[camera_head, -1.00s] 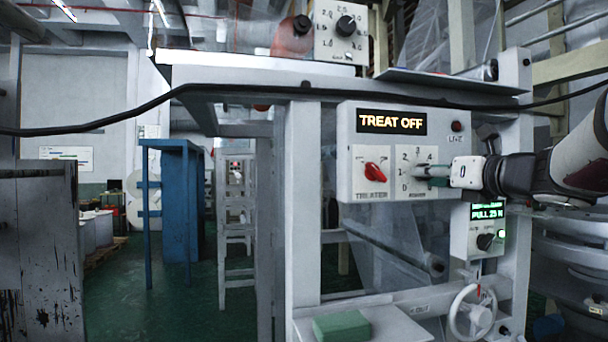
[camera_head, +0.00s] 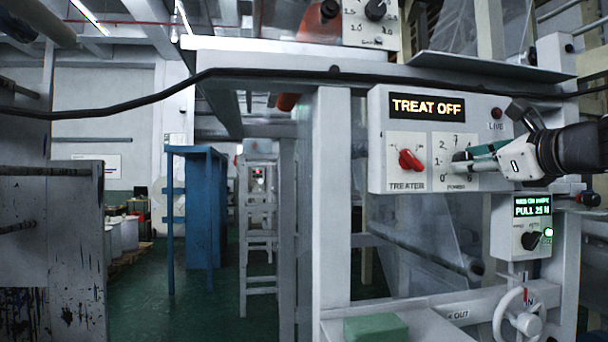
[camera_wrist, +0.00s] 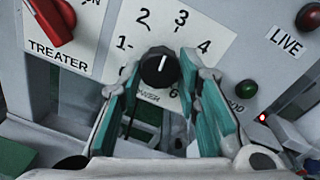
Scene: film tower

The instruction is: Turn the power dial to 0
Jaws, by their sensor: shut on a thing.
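The power dial (camera_wrist: 160,66) is a round black knob with a white pointer line on a white numbered plate. The 0 mark is not readable there; the fingers cover the lower left of the scale. My gripper (camera_wrist: 160,68) has its two teal-padded fingertips at the dial's left and right sides, shut on it. In the head view my gripper (camera_head: 462,160) reaches in from the right and hides the dial; the power plate (camera_head: 444,146) shows beside it.
A red treater switch (camera_head: 410,160) sits just left of the power plate. The display (camera_head: 427,106) above reads TREAT OFF. A red LIVE lamp (camera_head: 496,113) is at upper right. A black cable (camera_head: 300,74) runs across above the panel. A smaller PULL panel (camera_head: 530,224) is below right.

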